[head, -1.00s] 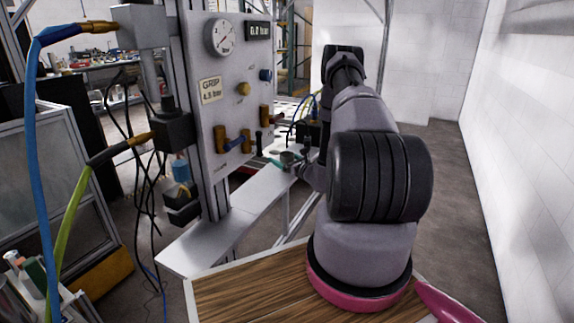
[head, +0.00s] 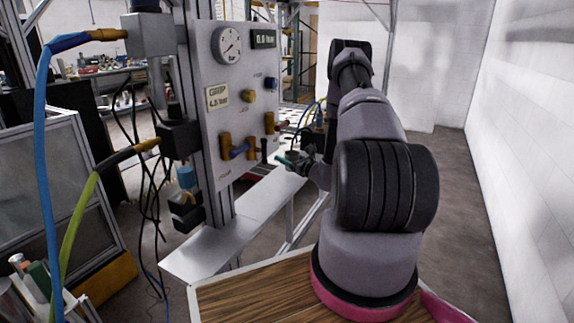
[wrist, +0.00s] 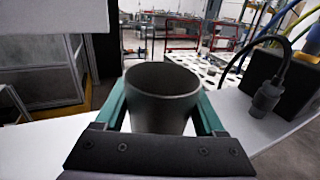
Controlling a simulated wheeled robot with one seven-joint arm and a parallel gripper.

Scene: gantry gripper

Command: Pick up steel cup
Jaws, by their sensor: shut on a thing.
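The steel cup (wrist: 162,95) is a dark grey, open-topped cup in the middle of the wrist view. It stands between the two teal fingers of my gripper (wrist: 158,92), which is shut on it. Its rim is open toward the top, and its lower part is hidden behind the gripper's dark body. In the head view the cup (head: 292,156) is small and dark at the far end of my arm, partly hidden by the wrist, with my gripper's teal finger (head: 284,162) beside it. I cannot tell whether its base touches the shelf.
A pale metal shelf (head: 212,247) runs along the gantry below the panel (head: 225,115) with its gauge, knobs and brass fittings. Blue and green hoses (head: 42,160) hang at left. A white wall (head: 530,130) stands right. A dark block with a plug (wrist: 268,95) sits right of the cup.

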